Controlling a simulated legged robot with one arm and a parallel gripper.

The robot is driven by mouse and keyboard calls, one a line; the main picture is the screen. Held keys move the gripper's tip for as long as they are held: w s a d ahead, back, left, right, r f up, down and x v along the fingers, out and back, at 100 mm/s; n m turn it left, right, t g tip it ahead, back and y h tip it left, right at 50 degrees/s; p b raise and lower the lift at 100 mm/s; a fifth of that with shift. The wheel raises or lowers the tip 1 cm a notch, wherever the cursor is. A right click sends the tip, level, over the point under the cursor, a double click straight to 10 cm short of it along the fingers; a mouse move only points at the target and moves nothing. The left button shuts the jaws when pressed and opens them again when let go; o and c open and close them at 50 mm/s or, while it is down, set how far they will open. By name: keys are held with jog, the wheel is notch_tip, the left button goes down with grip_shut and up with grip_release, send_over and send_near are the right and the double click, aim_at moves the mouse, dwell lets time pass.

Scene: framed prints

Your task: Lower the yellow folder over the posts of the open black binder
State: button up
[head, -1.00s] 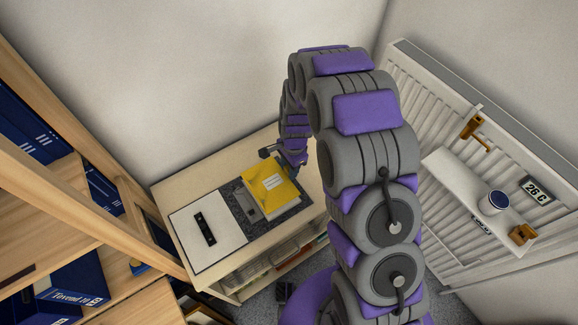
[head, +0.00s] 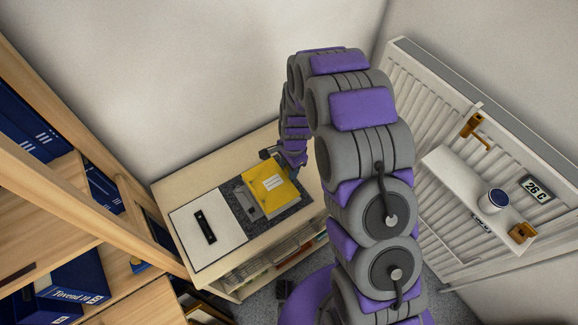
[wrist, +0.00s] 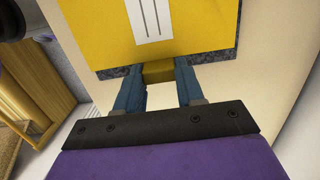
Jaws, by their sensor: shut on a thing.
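The open binder lies on a low cabinet in the head view. Its left side (head: 226,217) is pale with a dark clip-like piece, and its right side (head: 283,216) is speckled dark grey. The yellow folder (head: 271,191), with a white striped label, is over that right side. Its height above the binder is hard to judge. A grey metal part (head: 246,202) shows beside its left edge; individual posts cannot be made out. My gripper (wrist: 160,73) has blue fingers and is shut on a yellow tab at the folder's near edge in the wrist view.
The cabinet top (head: 178,188) has a bare strip behind the binder. A wooden shelf unit with blue binders (head: 70,285) stands at left.

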jog(key=shift+f, duration=1.05)
dwell(0.4)
jog(key=o, duration=1.2)
jog(key=shift+r, duration=0.15)
jog(key=shift+r+p, duration=1.55)
jog(key=shift+r, duration=1.8)
